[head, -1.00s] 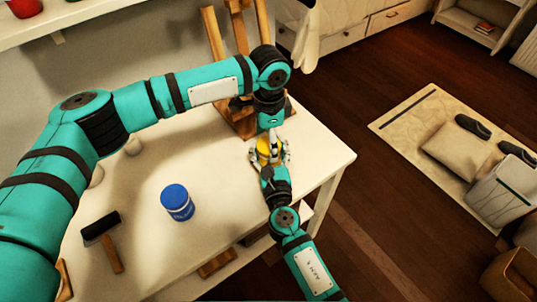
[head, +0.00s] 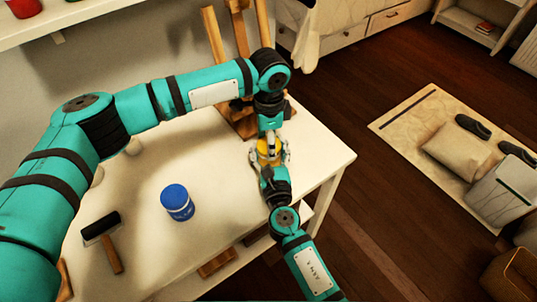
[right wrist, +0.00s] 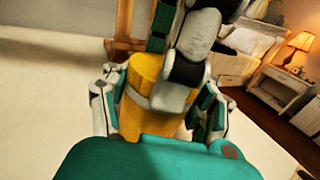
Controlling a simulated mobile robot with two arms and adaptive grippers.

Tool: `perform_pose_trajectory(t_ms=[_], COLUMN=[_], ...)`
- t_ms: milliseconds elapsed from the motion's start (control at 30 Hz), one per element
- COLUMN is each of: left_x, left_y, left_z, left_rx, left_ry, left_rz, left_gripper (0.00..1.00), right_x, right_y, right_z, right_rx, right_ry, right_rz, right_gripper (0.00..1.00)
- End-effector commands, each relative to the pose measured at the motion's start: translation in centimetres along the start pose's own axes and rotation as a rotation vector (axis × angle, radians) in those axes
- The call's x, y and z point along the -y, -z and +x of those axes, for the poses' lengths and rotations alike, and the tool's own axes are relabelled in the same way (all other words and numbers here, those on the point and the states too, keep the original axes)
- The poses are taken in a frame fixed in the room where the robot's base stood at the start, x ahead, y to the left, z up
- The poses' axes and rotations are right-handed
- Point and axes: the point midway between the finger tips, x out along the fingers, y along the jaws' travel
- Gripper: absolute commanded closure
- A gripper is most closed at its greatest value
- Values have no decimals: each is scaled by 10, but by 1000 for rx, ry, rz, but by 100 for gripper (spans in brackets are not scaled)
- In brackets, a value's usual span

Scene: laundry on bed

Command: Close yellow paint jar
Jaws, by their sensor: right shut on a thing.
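The yellow paint jar (head: 268,150) stands near the right end of the white table (head: 225,160). My right gripper (head: 270,158) is shut around its sides from the front. The jar also shows in the right wrist view (right wrist: 145,85), tilted in the picture, with fingers on both sides. My left gripper (head: 271,133) reaches down from above onto the top of the jar. In the right wrist view, grey and dark parts of the left gripper (right wrist: 185,75) cover the jar's upper right side. The lid cannot be made out, nor whether the left fingers are open or shut.
A blue jar (head: 177,202) stands on the table to the left. A roller brush (head: 101,229) with a wooden handle lies near the front left. A wooden easel (head: 215,35) stands behind the grippers. The table's right edge is close to the jar.

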Motion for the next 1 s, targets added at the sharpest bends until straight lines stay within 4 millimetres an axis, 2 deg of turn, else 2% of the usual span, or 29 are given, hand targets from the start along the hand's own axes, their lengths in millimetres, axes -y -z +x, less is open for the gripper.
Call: perform_pose_trajectory(t_ms=[167,400,433,600,867,1000], left_x=[0,0,0,0,0,1], left_y=[0,0,0,0,0,0], left_z=[0,0,0,0,0,-13], left_rx=[0,1,1,1,0,-1], left_ry=[0,0,0,0,0,2], left_rz=[171,182,182,180,179,178], left_gripper=[83,83,43,21,21,21], right_x=[0,-1,-1,-1,0,0], right_y=[0,0,0,0,0,0], right_z=[0,0,0,0,0,0], right_rx=[0,0,0,0,0,0], right_ry=[-1,-2,-2,-2,-1,-1], right_rz=[0,0,0,0,0,0], right_gripper=[100,100,100,100,100,100])
